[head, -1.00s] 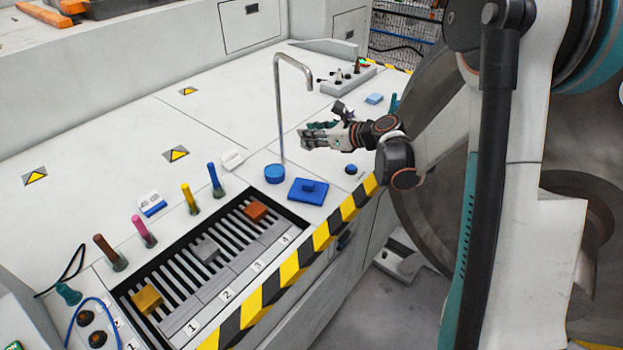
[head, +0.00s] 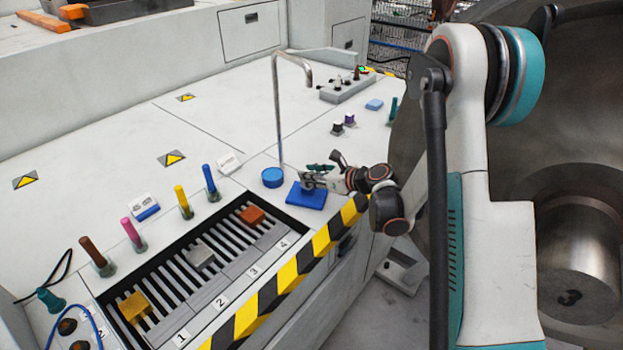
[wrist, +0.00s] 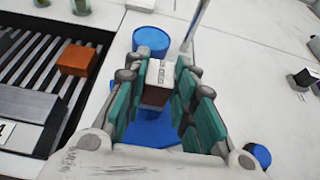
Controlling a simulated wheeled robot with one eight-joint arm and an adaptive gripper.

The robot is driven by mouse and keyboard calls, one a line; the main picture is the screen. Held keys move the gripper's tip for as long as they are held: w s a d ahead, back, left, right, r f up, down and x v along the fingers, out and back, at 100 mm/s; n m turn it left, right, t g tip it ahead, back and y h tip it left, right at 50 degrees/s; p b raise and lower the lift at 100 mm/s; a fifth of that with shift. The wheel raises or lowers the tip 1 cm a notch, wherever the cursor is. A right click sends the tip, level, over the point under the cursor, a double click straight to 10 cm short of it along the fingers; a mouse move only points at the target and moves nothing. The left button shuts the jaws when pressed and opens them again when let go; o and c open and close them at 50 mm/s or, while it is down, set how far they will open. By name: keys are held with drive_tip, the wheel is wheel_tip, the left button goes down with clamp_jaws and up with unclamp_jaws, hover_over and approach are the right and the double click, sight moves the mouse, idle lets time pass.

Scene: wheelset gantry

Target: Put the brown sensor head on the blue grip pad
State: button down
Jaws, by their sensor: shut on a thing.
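The brown sensor head (wrist: 154,98), a small block with a white labelled top, is between the fingers of my gripper (wrist: 160,103) in the wrist view. My gripper is shut on it. The blue grip pad (wrist: 158,130) shows below the block. In the head view my gripper (head: 309,183) is low over the blue pad (head: 304,198), at the table's front edge. The fingers hide the sensor head and part of the pad there. I cannot tell whether the block touches the pad.
A round blue disc (head: 272,177) and a thin bent metal post (head: 279,120) stand close behind the pad. A slotted rack with an orange block (head: 252,214) is to the left. The table's middle is clear.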

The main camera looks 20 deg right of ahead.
drive_tip(key=shift+r, duration=0.1)
drive_tip(key=c, duration=1.3)
unclamp_jaws()
drive_tip(key=shift+s+d+r, duration=0.1)
drive_tip(key=p+v, duration=0.3)
drive_tip(key=v, duration=0.8)
drive_tip(key=shift+s+d, duration=0.2)
drive_tip(key=shift+s, duration=0.15)
